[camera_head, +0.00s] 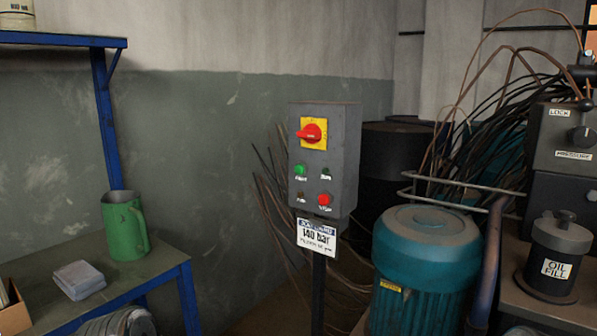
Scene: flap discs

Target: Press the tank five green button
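A grey control box (344,155) stands on a dark post in the middle of the head view. Its front has a red rotary switch (311,132) on a yellow plate, with a green button (299,170) below it at the left. A dark round fitting (325,173) is right of the green button. A red button (324,199) is at the lower right. Small labels under the buttons are too blurred to read. Neither gripper is in view.
A blue-framed bench (150,268) at the left holds a green jug (124,226) and a grey stack (79,279). A teal motor (425,262) stands right of the post, with an oil-fill pot (556,258) beyond. Loose cables hang behind the box. The space before the box looks clear.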

